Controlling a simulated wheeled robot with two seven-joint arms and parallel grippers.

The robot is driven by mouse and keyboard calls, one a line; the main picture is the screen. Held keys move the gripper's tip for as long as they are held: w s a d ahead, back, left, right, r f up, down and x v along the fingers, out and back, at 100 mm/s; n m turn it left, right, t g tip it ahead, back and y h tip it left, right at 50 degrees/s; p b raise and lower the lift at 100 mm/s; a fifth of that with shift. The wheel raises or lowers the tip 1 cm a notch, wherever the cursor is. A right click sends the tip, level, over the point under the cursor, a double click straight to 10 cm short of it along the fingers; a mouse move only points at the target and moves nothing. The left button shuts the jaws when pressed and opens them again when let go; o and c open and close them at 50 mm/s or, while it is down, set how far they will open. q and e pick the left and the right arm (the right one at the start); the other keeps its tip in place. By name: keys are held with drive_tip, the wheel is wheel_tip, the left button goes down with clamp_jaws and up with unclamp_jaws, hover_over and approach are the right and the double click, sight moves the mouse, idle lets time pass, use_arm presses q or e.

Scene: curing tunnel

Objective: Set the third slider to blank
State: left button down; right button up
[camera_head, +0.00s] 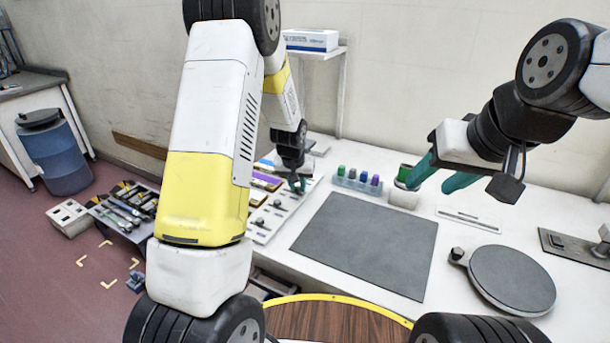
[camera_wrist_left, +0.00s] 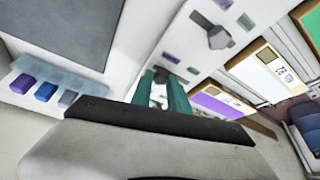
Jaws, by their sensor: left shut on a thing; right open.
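The slider panel (camera_head: 265,234) is a white board with dark knobs and small coloured label patches, lying along the left part of the white table. Two free knobs show in the head view, a near one (camera_head: 258,223) and a middle one (camera_head: 277,205). My left gripper (camera_head: 297,185) is at the panel's far end, beyond both knobs. In the left wrist view its teal fingers (camera_wrist_left: 166,92) are shut at the panel, with a slider knob mostly hidden between them. A free knob (camera_wrist_left: 218,38) shows beside them. My right gripper (camera_head: 432,178) is open and empty above the table.
Coloured cards (camera_wrist_left: 222,102) lie beside the panel. A rack of coloured bottles (camera_head: 357,181) stands just right of my left gripper. A grey mat (camera_head: 368,243), a white cup (camera_head: 403,198) and a round grey plate (camera_head: 510,278) are farther right.

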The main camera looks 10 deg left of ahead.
use_arm(q)
drive_tip(key=shift+w+a, duration=0.2)
drive_tip(key=shift+a, duration=0.35)
drive_tip(key=shift+w+a, duration=0.2)
drive_tip(key=shift+a, duration=0.35)
drive_tip(key=c, duration=1.3)
unclamp_jaws()
drive_tip(key=shift+o, duration=0.2)
drive_tip(key=v, duration=0.8)
